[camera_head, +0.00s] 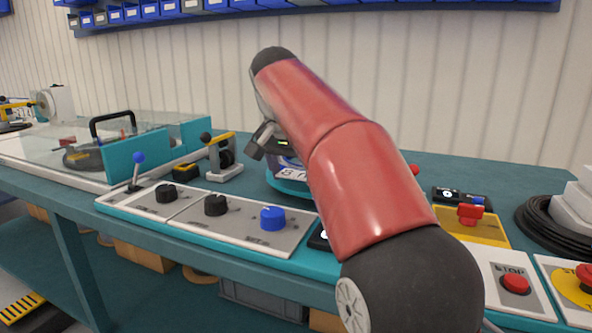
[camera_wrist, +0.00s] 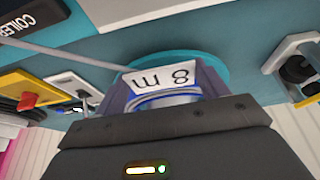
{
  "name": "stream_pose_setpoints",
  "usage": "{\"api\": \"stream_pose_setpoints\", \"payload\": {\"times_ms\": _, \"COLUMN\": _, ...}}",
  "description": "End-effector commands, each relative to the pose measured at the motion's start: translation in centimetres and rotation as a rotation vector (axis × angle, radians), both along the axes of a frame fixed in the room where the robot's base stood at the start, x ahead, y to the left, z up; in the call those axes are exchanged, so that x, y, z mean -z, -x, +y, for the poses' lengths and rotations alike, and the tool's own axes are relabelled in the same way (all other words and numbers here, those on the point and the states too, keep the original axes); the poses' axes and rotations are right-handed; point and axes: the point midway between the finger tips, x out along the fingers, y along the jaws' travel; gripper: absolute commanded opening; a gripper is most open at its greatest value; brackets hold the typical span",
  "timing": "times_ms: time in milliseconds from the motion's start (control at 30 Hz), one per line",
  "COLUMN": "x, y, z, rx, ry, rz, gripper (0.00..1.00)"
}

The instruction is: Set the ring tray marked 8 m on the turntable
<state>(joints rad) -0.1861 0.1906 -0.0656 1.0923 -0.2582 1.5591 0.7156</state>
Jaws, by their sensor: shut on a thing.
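The ring tray marked 8 m (camera_head: 291,174) shows only in part in the head view, just left of my red arm, which hides the rest. In the wrist view its white 8 m label (camera_wrist: 160,78) appears upside down, with a blue rim behind it. My gripper (camera_wrist: 165,92) is shut on the tray. The teal round turntable (camera_wrist: 207,62) lies directly beyond the tray in the wrist view. Its teal edge (camera_head: 284,188) shows below the tray in the head view. I cannot tell whether the tray touches the turntable.
A control panel with black knobs and a blue knob (camera_head: 272,218) runs along the front edge. A yellow-handled device (camera_head: 222,158) stands left of the turntable. A clear-covered case (camera_head: 100,146) is farther left. A red stop button (camera_head: 515,284) and black cable coil (camera_head: 540,222) are at right.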

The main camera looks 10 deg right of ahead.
Motion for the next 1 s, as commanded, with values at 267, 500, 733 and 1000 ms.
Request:
{"api": "stream_pose_setpoints", "payload": {"times_ms": 267, "x": -0.2, "y": 0.0, "z": 0.0, "rx": 0.0, "ry": 0.001, "rz": -0.005, "gripper": 0.13}}
{"api": "stream_pose_setpoints", "payload": {"times_ms": 500, "x": 0.5, "y": 0.0, "z": 0.0, "rx": 0.0, "ry": 0.001, "rz": -0.005, "gripper": 0.13}}
{"api": "stream_pose_setpoints", "payload": {"times_ms": 733, "x": 1.0, "y": 0.0, "z": 0.0, "rx": 0.0, "ry": 0.0, "rz": -0.006, "gripper": 0.13}}
{"api": "stream_pose_setpoints", "payload": {"times_ms": 1000, "x": 1.0, "y": 0.0, "z": 0.0, "rx": 0.0, "ry": 0.001, "rz": -0.005, "gripper": 0.91}}
